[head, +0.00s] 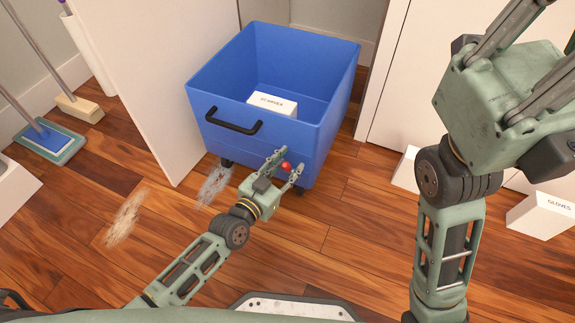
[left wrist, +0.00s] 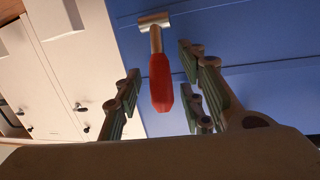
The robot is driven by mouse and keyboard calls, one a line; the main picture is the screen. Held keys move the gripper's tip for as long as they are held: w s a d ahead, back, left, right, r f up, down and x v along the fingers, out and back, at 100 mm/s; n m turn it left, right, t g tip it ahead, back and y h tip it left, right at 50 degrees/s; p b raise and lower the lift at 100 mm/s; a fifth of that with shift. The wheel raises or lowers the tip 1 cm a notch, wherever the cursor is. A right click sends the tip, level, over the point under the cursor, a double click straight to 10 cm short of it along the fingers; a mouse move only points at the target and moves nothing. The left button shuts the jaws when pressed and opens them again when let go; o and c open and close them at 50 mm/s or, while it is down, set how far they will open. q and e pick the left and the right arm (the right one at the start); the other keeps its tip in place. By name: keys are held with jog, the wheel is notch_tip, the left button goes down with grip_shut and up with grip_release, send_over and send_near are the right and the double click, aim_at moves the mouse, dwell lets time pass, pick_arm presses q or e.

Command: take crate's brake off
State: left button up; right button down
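The crate (head: 225,135) is a blue open bin on casters, in the middle of the head view. A red-tipped brake lever (head: 286,166) sticks out low at its front. In the left wrist view the red handle (left wrist: 160,82) hangs on a pale stem from a metal piece on the blue wall. My left gripper (head: 289,163) is open, with its fingers on either side of the red handle; in the left wrist view gaps show on both sides. My right gripper (head: 540,50) is raised at the upper right, its fingers apart and their tips cut off by the frame.
A white box labelled scarves (head: 272,103) lies in the crate. A white panel (head: 150,75) stands left of the crate, white cabinet fronts (head: 410,75) at right. A gloves box (head: 545,213) lies on the floor. Dusty patches (head: 126,216) mark the floor left.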

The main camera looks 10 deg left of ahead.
pick_arm(q)
jog(key=shift+s+a, duration=0.1)
jog(key=v, duration=1.1)
jog(key=shift+s, duration=0.4)
jog(key=shift+a, duration=0.1)
jog(key=shift+c, duration=0.4)
